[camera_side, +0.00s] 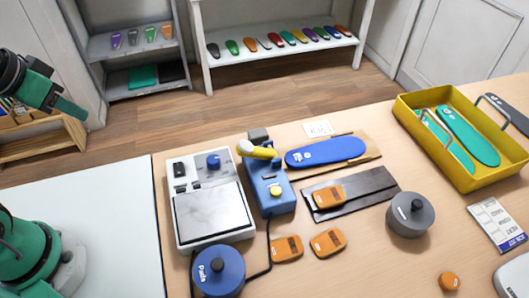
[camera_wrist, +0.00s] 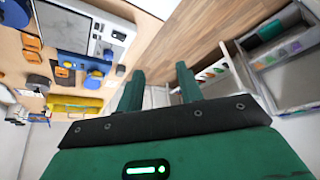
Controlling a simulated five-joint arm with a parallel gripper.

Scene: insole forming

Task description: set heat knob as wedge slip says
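A white heating unit (camera_side: 208,232) with a grey plate stands on the table. Its blue round heat knob (camera_side: 213,162) sits at the back right of its top, beside a black switch (camera_side: 179,169). The knob also shows in the wrist view (camera_wrist: 119,35); its setting is too small to read. Several orange wedges lie on the table, one of them (camera_side: 328,196) on a dark strip. A printed card (camera_side: 497,222) lies at the right; its small text is unreadable. I cannot tell which paper is the wedge slip. My gripper (camera_wrist: 158,82) is open and empty, away from the table.
A blue press with a yellow-tipped lever (camera_side: 268,185) stands right of the heating unit. A blue insole (camera_side: 326,152) lies behind the strip. Round weights, one blue (camera_side: 218,270) and one grey (camera_side: 410,214), stand in front. A yellow tray (camera_side: 455,174) holds green insoles.

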